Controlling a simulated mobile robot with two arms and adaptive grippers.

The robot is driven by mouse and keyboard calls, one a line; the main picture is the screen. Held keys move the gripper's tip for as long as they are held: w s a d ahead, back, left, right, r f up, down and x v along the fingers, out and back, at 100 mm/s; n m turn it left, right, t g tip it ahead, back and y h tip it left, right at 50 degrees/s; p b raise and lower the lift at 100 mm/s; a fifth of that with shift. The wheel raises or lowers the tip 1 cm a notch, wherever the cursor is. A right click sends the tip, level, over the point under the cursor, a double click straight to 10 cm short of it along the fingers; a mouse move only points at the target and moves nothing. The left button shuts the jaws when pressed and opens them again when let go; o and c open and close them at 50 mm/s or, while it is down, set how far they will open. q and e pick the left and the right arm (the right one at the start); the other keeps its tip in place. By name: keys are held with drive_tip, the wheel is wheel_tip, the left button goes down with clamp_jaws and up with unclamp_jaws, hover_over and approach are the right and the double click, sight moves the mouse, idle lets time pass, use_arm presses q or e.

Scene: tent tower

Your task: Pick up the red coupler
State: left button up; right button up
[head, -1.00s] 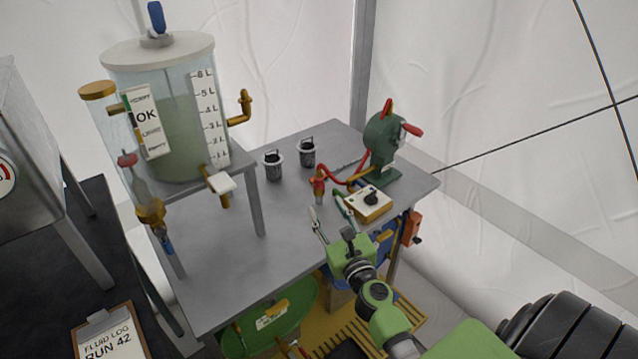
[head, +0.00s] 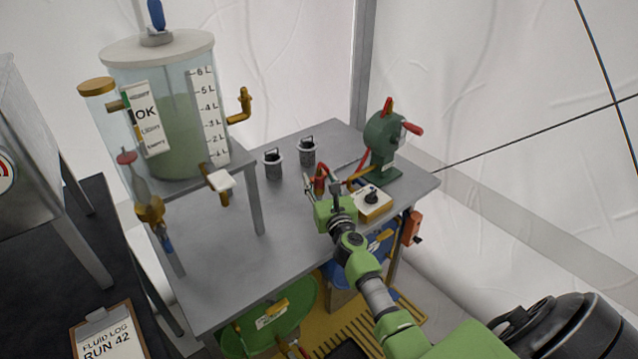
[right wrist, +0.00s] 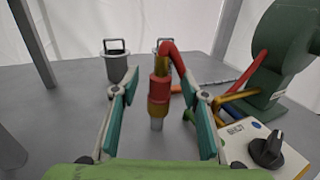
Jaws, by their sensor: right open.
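The red coupler (right wrist: 159,89) has red and brass bands and a grey lower end, with a red hose bending off its top. It stands upright between the fingers of my right gripper (right wrist: 162,82) in the right wrist view, with gaps on both sides. In the head view the coupler (head: 320,184) is partly hidden by my right gripper (head: 322,181), which is open at the table's right part. Whether the coupler's lower end touches the table is hard to tell. My left gripper is not in view.
A green pump (head: 382,150) and a white box with a black knob (head: 372,203) stand close on the right. Two grey strainer cups (head: 273,166) are behind. A clear tank (head: 180,120) stands at left on the grey table (head: 225,270), whose front is clear.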

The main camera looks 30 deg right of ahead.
drive_tip(key=shift+w+d+f, duration=0.1)
drive_tip(key=shift+w+d, duration=0.15)
drive_tip(key=shift+w, duration=0.4)
clamp_jaws()
drive_tip(key=shift+r, duration=0.25)
